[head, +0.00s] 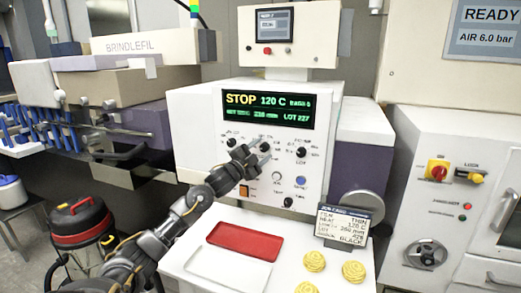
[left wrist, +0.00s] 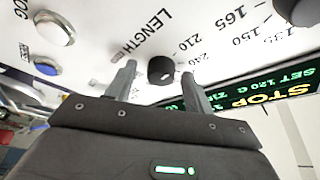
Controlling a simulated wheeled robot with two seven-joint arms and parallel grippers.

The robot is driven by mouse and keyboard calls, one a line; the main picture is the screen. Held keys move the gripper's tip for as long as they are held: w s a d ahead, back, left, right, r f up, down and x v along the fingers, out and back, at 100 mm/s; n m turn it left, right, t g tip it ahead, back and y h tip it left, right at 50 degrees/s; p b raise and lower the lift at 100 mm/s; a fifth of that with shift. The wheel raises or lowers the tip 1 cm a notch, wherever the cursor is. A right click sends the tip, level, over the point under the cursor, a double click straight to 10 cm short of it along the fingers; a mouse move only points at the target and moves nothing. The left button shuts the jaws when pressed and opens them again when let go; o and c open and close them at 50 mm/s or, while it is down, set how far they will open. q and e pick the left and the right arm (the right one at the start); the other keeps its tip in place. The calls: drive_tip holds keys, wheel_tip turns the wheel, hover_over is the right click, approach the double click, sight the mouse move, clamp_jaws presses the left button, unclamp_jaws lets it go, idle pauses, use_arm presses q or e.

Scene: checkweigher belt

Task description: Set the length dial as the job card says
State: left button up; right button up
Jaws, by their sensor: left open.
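The length dial (left wrist: 160,69) is a small black knob beside the printed word LENGTH in the left wrist view, with numbers around it. My left gripper (left wrist: 159,82) is open, with one finger on either side of the dial; I cannot tell whether they touch it. In the head view my left gripper (head: 250,157) is at the white control panel (head: 205,125) and hides part of the dial area. The job card (head: 343,226) stands at the right; it lists film, heat 120 C, a length in mm, lot and mark BLACK, and its length figure is blurred.
The green display (head: 268,108) reads STOP, 120 C and LOT 227. Below the panel are a red tray (head: 243,240), a white tray (head: 212,268) and yellow rolls (head: 314,261). Other knobs and buttons surround the dial.

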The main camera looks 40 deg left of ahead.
use_arm(q)
drive_tip(key=c, duration=1)
